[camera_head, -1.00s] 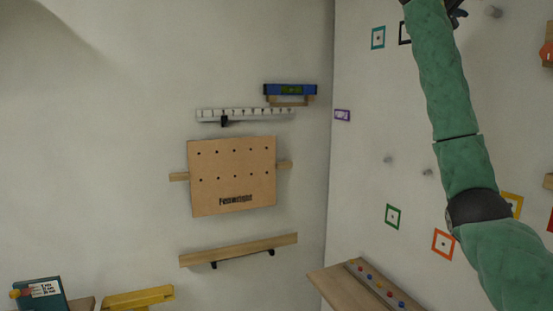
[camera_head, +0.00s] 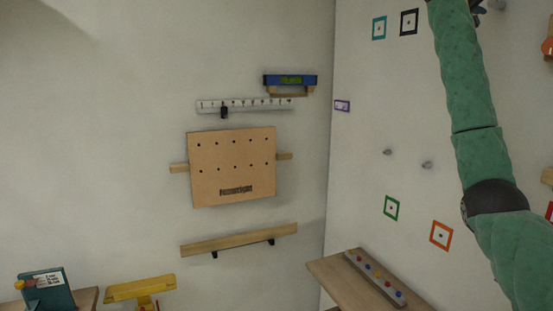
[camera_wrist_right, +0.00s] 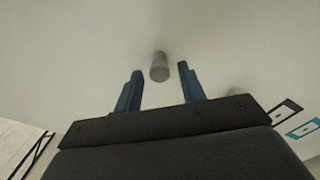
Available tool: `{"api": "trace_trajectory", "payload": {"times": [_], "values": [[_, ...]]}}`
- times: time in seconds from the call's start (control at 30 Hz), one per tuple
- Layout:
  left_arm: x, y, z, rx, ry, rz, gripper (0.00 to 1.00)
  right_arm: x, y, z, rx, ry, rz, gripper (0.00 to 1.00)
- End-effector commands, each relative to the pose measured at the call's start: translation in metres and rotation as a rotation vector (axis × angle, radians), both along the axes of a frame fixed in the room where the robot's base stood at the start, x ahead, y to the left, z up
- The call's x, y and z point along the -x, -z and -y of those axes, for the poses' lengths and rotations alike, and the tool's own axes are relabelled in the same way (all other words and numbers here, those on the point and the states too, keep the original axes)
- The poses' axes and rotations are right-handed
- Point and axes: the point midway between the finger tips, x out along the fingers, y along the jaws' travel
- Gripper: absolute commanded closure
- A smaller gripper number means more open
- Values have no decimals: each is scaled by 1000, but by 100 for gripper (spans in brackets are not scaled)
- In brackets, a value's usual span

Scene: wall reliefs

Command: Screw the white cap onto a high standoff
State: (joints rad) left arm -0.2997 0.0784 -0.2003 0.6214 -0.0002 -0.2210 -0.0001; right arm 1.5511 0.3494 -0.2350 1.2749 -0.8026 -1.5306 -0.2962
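In the right wrist view my right gripper (camera_wrist_right: 160,72) is open, its two blue fingers spread apart. A short grey cylinder (camera_wrist_right: 158,62), which looks like a standoff on the pale wall, shows between the fingertips; I cannot tell how far beyond them it is, or whether it bears a cap. In the head view only dark bits of this gripper (camera_head: 479,8) show at the top edge. Two grey standoffs (camera_head: 387,152) (camera_head: 427,164) stick out lower on the right wall. I cannot make out a separate white cap. My left gripper is not in view.
Square markers, such as a teal one (camera_head: 379,28) and a green one (camera_head: 391,207), hang on the right wall. A wooden shelf (camera_head: 335,272) bears a grey bar (camera_head: 352,258) with coloured knobs. A pegboard (camera_head: 232,168) hangs left.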

Motion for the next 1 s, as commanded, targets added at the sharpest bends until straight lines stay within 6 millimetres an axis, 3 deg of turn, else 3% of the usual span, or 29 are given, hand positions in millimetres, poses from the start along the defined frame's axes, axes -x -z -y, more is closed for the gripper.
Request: {"api": "trace_trajectory", "payload": {"times": [0.13,0.3,0.57,1.0], "values": [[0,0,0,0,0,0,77,0,0,0,0,0,0,64],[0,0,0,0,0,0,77,0,0,0,0,0,0,97],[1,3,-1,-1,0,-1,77,0,1,0,-14,0,29,100],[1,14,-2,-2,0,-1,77,-1,1,0,-168,-1,401,100]]}}
